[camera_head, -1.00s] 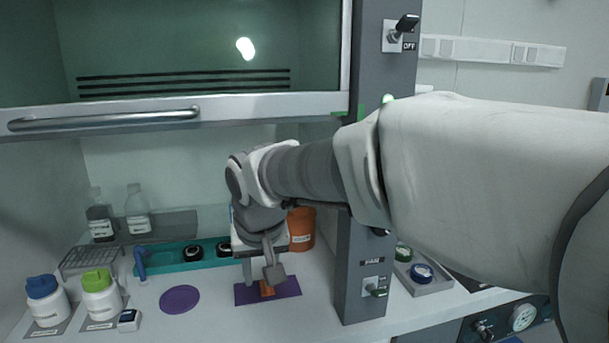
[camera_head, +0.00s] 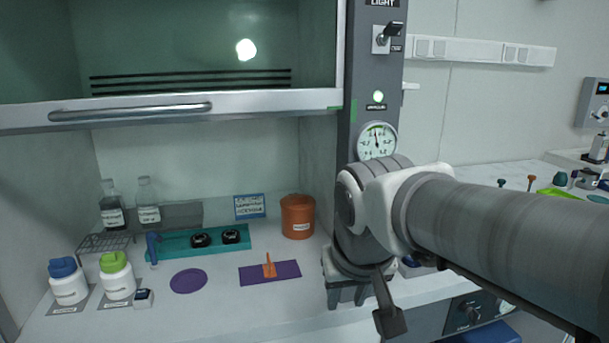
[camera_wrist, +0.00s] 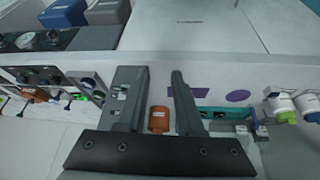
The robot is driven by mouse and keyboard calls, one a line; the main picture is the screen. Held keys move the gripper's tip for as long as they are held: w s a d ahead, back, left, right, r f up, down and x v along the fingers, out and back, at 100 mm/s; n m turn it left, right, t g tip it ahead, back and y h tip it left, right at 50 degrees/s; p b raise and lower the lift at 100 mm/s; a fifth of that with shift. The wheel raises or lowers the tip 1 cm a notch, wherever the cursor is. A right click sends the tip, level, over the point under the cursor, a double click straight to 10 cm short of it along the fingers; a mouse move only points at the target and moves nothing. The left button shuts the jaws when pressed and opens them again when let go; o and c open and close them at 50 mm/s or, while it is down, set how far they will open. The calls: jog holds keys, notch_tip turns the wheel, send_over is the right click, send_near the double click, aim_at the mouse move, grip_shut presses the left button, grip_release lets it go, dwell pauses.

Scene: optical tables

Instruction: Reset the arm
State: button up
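My gripper (camera_head: 347,292) points down at the front right post of the fume hood. In the wrist view my gripper (camera_wrist: 153,82) shows two fingers well apart with nothing between them; it is open and empty. A small orange piece (camera_head: 269,266) stands on the purple rectangular mat (camera_head: 288,272) inside the hood, to the left of my gripper and apart from it. My arm comes in from the right and hides part of the post and the bench behind it.
An orange pot (camera_head: 297,217), a teal tray (camera_head: 178,246) with black-capped items, a purple disc (camera_head: 188,281), a blue-capped bottle (camera_head: 68,284) and a green-capped bottle (camera_head: 117,277) stand in the hood. The raised glass sash (camera_head: 150,112) hangs above. A gauge (camera_head: 377,141) is on the post.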

jog(key=s+d+f+m, duration=0.1)
jog(key=s+d+f, duration=0.2)
jog(key=s+d, duration=0.6)
notch_tip(320, 180, up, 16)
jog(key=s+a+p, duration=0.1)
jog(key=p, duration=1.5)
jog(key=shift+t, duration=0.3)
jog(key=shift+c, duration=0.2)
